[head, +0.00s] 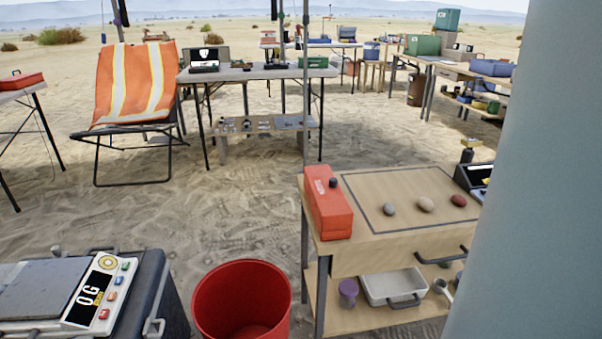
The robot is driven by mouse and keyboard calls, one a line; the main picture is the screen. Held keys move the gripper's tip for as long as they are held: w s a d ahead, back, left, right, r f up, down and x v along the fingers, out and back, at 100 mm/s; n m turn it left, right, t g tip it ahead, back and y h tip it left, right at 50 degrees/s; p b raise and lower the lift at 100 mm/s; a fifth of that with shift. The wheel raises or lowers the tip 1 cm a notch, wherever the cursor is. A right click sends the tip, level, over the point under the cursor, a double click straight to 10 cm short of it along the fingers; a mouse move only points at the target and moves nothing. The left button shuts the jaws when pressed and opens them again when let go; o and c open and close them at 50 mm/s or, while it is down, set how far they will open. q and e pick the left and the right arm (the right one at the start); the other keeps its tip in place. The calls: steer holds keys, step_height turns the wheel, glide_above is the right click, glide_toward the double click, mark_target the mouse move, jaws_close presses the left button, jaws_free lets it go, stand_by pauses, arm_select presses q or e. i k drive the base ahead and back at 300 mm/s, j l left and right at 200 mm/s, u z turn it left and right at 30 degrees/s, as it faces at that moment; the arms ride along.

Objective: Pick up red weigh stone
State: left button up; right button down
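A dark red stone (458,200) lies on the wooden table (376,246) at the right, inside a dark outlined rectangle. It is the rightmost of three stones in a row. A tan stone (426,204) and a grey stone (389,209) lie to its left. A scale (100,292) with an empty plate sits on a dark case at the lower left, and its display seems to read 0 G. Neither of my grippers is in view.
An orange-red box (328,207) stands on the table's left end. A red bin (242,302) is on the sand between scale and table. A pale column (540,200) blocks the right side. An orange chair (130,90) and more tables (258,73) stand behind. Open sand lies between.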

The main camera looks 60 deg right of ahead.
mark_target(459, 201)
steer(key=z, duration=2.55)
steer(key=i+j+z, duration=0.15)
steer(key=z, duration=0.15)
steer(key=j+z, duration=0.35)
steer(key=i+j, duration=0.05)
